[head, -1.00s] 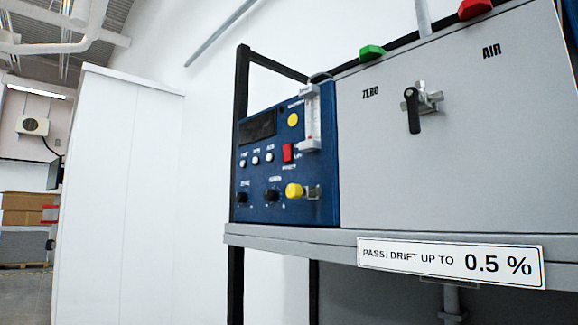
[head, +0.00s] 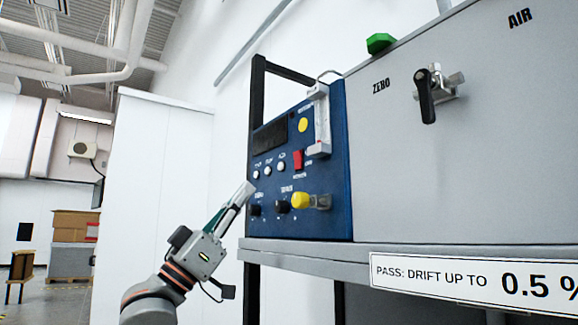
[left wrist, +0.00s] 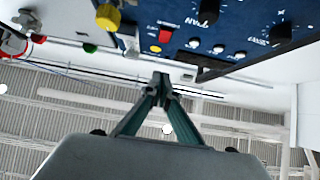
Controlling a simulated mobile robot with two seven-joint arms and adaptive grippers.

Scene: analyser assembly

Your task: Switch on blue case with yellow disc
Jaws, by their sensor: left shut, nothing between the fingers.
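The blue case (head: 337,205) stands at the left end of a grey shelf. Its front carries a yellow disc (head: 303,125) at the upper right and a red switch (head: 297,160) below it. The red switch also shows in the left wrist view (left wrist: 165,35), where the panel appears upside down. My left gripper (head: 246,190) is shut and empty, its fingertips by the case's lower left edge in the head view. In the left wrist view its fingertips (left wrist: 162,79) appear apart from the switch. My right gripper is in neither current view.
The case bears a yellow knob (head: 300,200), black knobs (head: 283,207), white buttons (head: 268,170) and a flow tube (head: 320,120). A grey panel (head: 390,160) with a black-handled valve (head: 426,95) adjoins it. A white cabinet (head: 150,180) stands behind my left arm.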

